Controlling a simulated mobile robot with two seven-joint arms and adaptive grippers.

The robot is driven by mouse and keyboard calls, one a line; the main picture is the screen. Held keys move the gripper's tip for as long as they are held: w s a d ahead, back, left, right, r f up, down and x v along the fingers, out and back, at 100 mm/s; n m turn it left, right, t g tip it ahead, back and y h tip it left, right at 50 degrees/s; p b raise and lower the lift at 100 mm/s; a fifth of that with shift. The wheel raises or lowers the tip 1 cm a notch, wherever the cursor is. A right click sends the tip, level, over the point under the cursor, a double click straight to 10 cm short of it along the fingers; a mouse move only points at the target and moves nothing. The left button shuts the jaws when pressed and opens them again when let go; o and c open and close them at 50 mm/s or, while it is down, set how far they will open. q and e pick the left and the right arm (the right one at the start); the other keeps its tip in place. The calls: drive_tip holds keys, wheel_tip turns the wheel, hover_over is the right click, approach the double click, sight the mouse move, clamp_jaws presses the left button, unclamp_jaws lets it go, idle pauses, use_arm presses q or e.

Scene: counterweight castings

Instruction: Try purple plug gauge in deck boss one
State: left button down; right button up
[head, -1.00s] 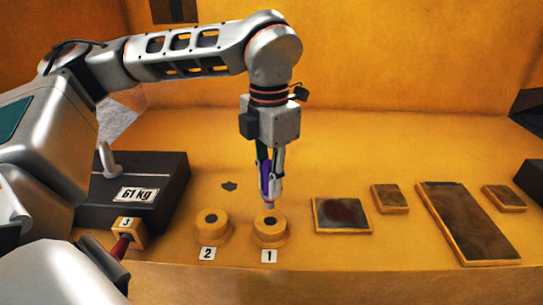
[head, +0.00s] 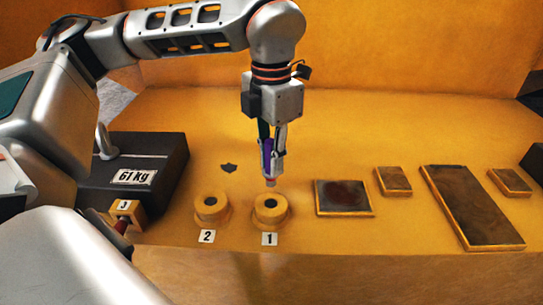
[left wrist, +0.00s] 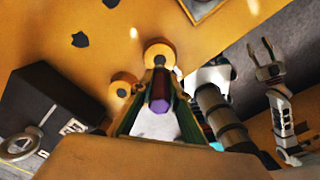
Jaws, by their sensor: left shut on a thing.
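My left gripper (head: 270,168) is shut on the purple plug gauge (head: 266,145) and holds it roughly upright, its lower end just above deck boss one (head: 271,218). Boss one is a round yellow boss with a dark hole and a "1" label in front. A small gap shows between the gauge's tip and the hole. In the left wrist view the gauge's purple end (left wrist: 160,105) shows between the fingers, with boss one (left wrist: 159,55) beyond. My right gripper (left wrist: 264,66) shows in the left wrist view, its fingers apart and empty.
Boss two (head: 211,212) stands just left of boss one. A dark block marked 61 kg (head: 155,160) and a yellow block labelled 3 (head: 127,211) are further left. Flat framed plates (head: 343,197) lie to the right. The deck's front edge is close.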

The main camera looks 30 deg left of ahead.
sight(272, 184)
use_arm(q)
wheel_tip(272, 184, down, 3)
drive_tip(key=shift+r+b, duration=0.15)
drive_tip(key=shift+b, duration=0.55)
drive_tip(key=shift+f+b, duration=0.6)
drive_tip(key=shift+f, duration=0.45)
use_arm(e)
drive_tip(key=f, duration=0.4)
drive_tip(key=shift+s, duration=0.4)
use_arm(q)
drive_tip(key=shift+p, duration=0.4)
use_arm(e)
drive_tip(key=shift+w+r, duration=0.2)
drive_tip(key=shift+r, duration=0.55)
use_arm(q)
drive_tip(key=shift+f, duration=0.3)
use_arm(e)
drive_tip(key=shift+s+f, duration=0.1)
drive_tip(key=shift+f, duration=0.2)
use_arm(q)
drive_tip(key=shift+f+b, duration=0.3)
drive_tip(key=shift+b, duration=0.1)
drive_tip(key=shift+f, duration=0.15)
use_arm(e)
drive_tip(key=shift+s+f, duration=0.1)
drive_tip(key=shift+f, duration=0.35)
